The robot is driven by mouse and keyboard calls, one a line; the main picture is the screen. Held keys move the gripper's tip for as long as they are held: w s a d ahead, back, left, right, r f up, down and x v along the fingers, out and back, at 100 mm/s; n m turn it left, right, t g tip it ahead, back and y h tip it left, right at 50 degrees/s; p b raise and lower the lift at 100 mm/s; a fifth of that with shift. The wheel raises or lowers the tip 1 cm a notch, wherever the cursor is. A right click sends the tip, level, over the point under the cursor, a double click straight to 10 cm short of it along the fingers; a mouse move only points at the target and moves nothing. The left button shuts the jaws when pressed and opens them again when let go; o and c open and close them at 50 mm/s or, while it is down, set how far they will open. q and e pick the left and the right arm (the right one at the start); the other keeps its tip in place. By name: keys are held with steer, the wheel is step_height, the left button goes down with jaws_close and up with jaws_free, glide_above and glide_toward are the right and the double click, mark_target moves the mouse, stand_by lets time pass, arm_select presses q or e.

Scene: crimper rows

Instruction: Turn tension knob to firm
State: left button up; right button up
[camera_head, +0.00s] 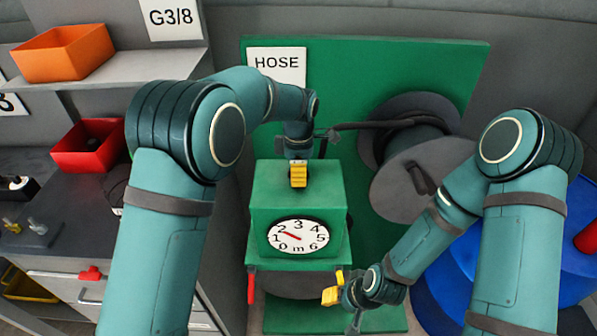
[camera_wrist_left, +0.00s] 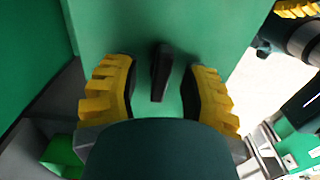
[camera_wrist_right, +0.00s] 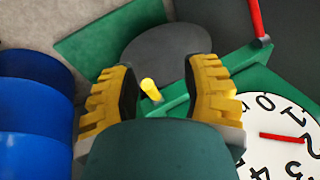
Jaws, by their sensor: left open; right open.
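A green machine box (camera_head: 285,210) stands in the middle with a round white dial (camera_head: 295,237) marked 0 to 6 m. Its red needle points between 1 and 2. A slim black knob (camera_wrist_left: 160,72) stands on a green face in the left wrist view, between the fingers of my open left gripper (camera_wrist_left: 162,92), apart from both. In the head view my left gripper (camera_head: 298,178) is over the box top and hides the knob. My right gripper (camera_head: 335,296) is open beside the box's lower right, near a yellow lever (camera_wrist_right: 150,88). No firm mark is readable.
A red lever (camera_head: 251,287) hangs at the box's lower left. A hose reel (camera_head: 405,185) is on the green back panel (camera_head: 350,65) under a HOSE sign (camera_head: 276,64). Blue drums (camera_wrist_right: 32,110) stand close to my right gripper. Red (camera_head: 90,146) and orange bins (camera_head: 63,52) are at left.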

arm_select(q)
jaws_close()
